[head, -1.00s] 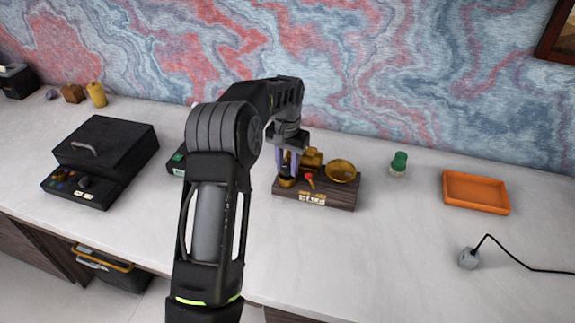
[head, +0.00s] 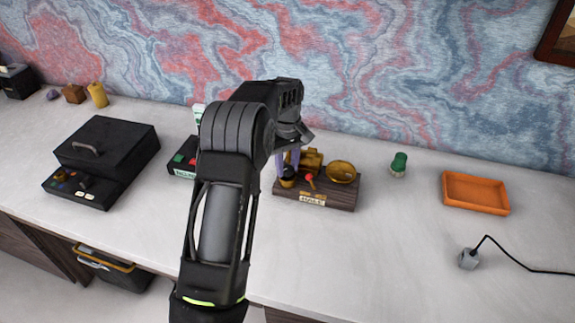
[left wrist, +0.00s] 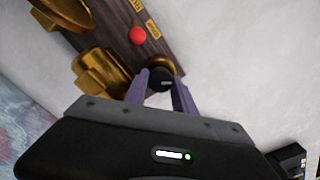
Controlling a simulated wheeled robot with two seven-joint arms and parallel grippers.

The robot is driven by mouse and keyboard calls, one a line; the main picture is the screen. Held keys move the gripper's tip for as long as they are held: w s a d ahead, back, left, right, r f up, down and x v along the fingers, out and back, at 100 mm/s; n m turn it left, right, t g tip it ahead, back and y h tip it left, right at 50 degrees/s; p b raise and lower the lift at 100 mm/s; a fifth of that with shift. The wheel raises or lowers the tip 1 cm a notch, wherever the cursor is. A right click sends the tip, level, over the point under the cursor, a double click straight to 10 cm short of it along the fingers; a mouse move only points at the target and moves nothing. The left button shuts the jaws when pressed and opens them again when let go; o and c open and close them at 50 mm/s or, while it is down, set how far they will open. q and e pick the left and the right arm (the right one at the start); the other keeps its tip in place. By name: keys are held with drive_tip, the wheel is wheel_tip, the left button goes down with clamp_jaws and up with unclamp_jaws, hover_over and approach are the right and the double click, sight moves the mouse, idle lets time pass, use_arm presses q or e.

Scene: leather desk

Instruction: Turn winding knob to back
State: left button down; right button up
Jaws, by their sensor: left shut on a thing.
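The winding knob (left wrist: 161,78) is a small black knob with a pale mark on top. It sits at the left end of a dark wooden base (head: 335,199) with brass parts. It also shows in the head view (head: 288,173), partly hidden by my gripper. My left gripper (left wrist: 160,88) has its two purple fingers on either side of the knob and is shut on it. In the head view the left gripper (head: 287,163) reaches down onto the base from above. My right gripper is in neither view.
The base carries a red-tipped lever (head: 310,177) and a brass bowl (head: 341,172). A black lidded box (head: 110,148) and a button box (head: 182,158) stand to the left. A green knobbed piece (head: 398,163) and an orange tray (head: 475,190) stand right.

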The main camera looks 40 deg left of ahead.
use_arm(q)
drive_tip(key=n, duration=0.6)
drive_tip(key=shift+r+n+p, duration=0.1)
drive_tip(key=shift+n+p, duration=0.2)
drive_tip(key=shift+p, duration=0.1)
drive_tip(key=c, duration=1)
unclamp_jaws()
drive_tip(key=shift+c, duration=0.2)
